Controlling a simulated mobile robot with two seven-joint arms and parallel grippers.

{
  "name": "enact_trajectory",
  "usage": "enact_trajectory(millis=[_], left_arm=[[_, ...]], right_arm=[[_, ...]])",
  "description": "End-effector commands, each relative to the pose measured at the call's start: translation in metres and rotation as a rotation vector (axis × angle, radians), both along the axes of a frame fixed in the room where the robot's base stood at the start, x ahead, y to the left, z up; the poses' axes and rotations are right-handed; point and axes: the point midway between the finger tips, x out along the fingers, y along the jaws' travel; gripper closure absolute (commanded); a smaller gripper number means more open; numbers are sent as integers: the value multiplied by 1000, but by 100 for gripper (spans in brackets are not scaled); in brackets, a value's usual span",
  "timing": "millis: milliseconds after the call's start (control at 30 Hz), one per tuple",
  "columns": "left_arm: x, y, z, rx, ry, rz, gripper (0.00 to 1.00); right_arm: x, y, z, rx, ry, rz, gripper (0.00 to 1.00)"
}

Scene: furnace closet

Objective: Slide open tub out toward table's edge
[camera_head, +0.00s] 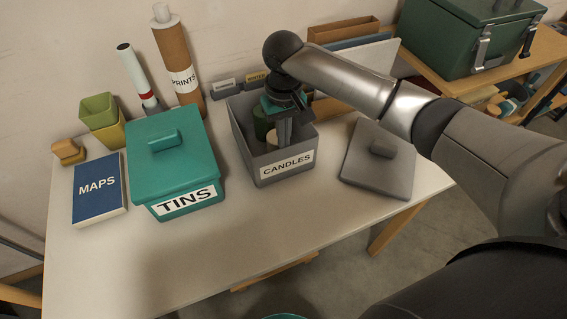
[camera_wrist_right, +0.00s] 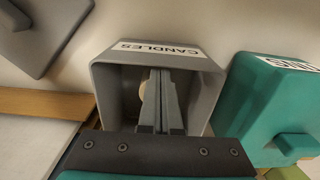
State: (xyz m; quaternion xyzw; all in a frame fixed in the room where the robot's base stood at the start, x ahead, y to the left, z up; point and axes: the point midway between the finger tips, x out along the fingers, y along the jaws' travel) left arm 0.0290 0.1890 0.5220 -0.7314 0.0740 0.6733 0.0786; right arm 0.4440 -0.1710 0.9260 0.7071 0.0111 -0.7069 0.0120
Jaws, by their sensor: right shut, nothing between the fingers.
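The open tub is a grey box labelled CANDLES (camera_head: 287,169) standing on the white table (camera_head: 250,245). It holds a green candle (camera_head: 261,124) and a cream candle (camera_head: 272,139). Its grey lid (camera_head: 378,165) lies flat on the table to its right. My right gripper (camera_head: 283,143) points down into the tub, shut and empty. In the right wrist view the shut fingers (camera_wrist_right: 160,128) reach inside the tub (camera_wrist_right: 205,85), with the cream candle (camera_wrist_right: 147,92) partly behind them. Whether the fingers touch a wall I cannot tell. My left gripper is not in view.
A teal TINS box (camera_head: 175,165) stands close left of the tub, with a blue MAPS book (camera_head: 98,191) beyond. Upright folders (camera_head: 350,45) and small labelled holders (camera_head: 257,82) stand behind. The table in front of the tub is clear to the edge.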

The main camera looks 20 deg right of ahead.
Motion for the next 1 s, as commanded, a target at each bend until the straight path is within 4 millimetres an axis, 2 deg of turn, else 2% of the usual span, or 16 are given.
enact_trajectory(millis=[33,200,400,600,1000], left_arm=[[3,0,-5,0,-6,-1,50],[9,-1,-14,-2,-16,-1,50],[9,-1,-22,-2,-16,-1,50],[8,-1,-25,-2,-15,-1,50],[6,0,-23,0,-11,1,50]], right_arm=[[-1,0,-15,-1,4,0,100],[-1,0,-51,0,3,1,100],[-1,0,-81,0,1,2,100],[0,0,-92,0,0,3,100],[-1,0,-92,0,0,2,100]])
